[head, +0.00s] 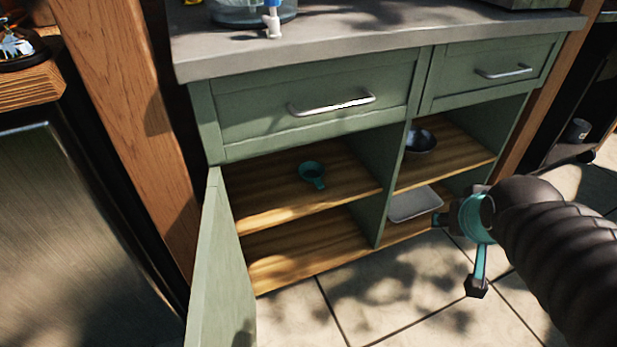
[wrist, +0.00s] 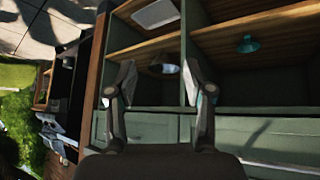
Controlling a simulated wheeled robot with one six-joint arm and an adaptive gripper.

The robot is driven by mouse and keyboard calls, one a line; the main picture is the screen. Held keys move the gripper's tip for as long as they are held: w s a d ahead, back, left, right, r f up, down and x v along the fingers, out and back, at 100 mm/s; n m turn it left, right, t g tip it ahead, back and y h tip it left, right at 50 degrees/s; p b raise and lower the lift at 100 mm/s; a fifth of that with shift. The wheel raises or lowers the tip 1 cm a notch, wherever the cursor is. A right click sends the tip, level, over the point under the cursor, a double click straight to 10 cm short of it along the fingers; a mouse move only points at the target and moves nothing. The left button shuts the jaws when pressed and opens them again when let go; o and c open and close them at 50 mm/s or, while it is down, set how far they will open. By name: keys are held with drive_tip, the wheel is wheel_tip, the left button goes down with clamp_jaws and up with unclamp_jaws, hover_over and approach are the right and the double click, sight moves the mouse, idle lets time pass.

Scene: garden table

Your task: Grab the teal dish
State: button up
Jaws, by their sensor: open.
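The teal dish (head: 312,173) is small and round, with a short stub toward the front. It sits on the upper shelf of the open left compartment of the green cabinet. It also shows in the wrist view (wrist: 247,44), upper right, where the scene appears upside down. My gripper (head: 458,253) is in front of the cabinet's right compartment, to the right of the dish and apart from it. In the wrist view my gripper (wrist: 158,75) has its two fingers spread, with nothing held between them.
A dark bowl (head: 420,141) sits on the right compartment's upper shelf, and a grey tray (head: 414,204) below it. A divider (head: 386,190) separates the compartments. The open door (head: 215,275) stands out at the left. Drawers with handles are above, under a grey countertop (head: 370,44).

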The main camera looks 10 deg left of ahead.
drive_tip(key=w+a+f+n+t, duration=0.1)
drive_tip(key=w+a+f, duration=0.25)
drive_tip(key=w, duration=0.35)
drive_tip(key=n+t+y+b, duration=0.25)
drive_tip(key=n+y, duration=0.25)
drive_tip(key=y, duration=0.3)
approach(320, 183)
drive_tip(key=b+x, duration=0.1)
drive_tip(key=x, duration=0.3)
drive_tip(key=shift+a+r, duration=0.1)
drive_tip(key=shift+x, duration=2.7)
clamp_jaws()
